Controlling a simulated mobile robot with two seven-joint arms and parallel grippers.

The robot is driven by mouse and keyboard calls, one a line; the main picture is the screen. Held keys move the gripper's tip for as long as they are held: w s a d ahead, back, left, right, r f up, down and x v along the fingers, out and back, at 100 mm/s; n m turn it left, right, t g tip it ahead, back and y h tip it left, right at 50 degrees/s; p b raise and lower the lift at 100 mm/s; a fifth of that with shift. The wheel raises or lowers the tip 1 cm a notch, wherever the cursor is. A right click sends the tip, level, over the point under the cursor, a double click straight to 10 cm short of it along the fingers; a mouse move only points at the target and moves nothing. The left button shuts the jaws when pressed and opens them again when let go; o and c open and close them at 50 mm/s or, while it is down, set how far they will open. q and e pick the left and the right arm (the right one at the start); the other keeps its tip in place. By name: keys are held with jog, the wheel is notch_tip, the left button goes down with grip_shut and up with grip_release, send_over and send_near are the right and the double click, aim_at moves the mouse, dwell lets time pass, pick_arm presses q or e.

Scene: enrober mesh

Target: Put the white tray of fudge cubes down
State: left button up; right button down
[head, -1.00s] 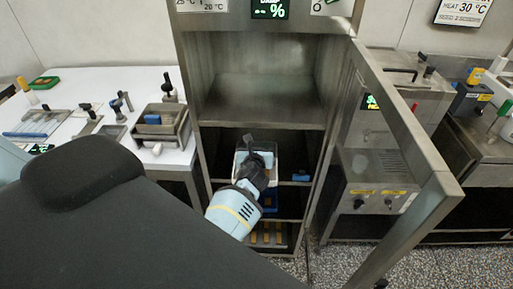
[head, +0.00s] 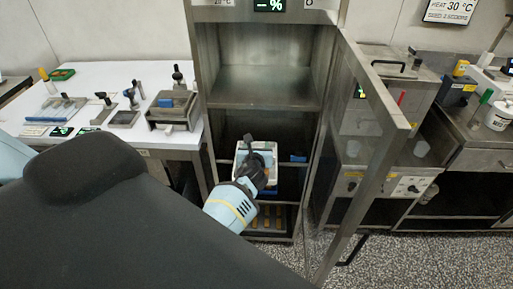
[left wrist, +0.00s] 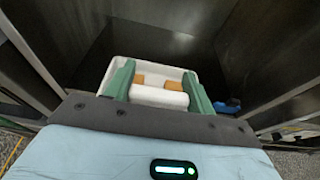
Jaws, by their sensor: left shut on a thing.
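The white tray (head: 272,150) is inside the open steel cabinet, below its middle shelf. In the left wrist view the tray (left wrist: 150,64) is seen from above, with brown fudge pieces (left wrist: 173,86) in it. My left gripper (head: 252,166) reaches into the cabinet and is shut on the tray. Its green fingers (left wrist: 160,88) flank a white part across the tray's middle. I cannot tell whether the tray touches a support beneath it. My right gripper is not in view.
The cabinet's door (head: 375,140) stands open to the right. Lower rails hold a blue item and brown pieces (head: 268,218). The upper shelf (head: 262,88) is empty. A white table (head: 95,85) with tools is at left; steel machines (head: 400,175) stand at right.

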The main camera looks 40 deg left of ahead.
pick_arm(q)
jog(key=shift+s+d+r, duration=0.1)
jog(key=shift+s, duration=0.05)
jog(key=shift+s+r, duration=0.25)
jog(key=shift+r, duration=0.05)
jog(key=s+d+r+m+t+h, duration=0.1)
jog(key=s+d+r+m+h, duration=0.2)
jog(key=s+d, duration=0.6)
jog(key=s+d+r+m+t+h, duration=0.1)
jog(key=s+d+r+m+h, duration=0.2)
jog(key=s+d+r, duration=0.3)
jog(key=s+d+h, duration=0.1)
jog(key=s+d, duration=0.3)
jog(key=s, duration=0.2)
jog(key=shift+s+r+h, duration=0.15)
jog(key=shift+r+h, duration=0.05)
jog(key=shift+h, duration=0.2)
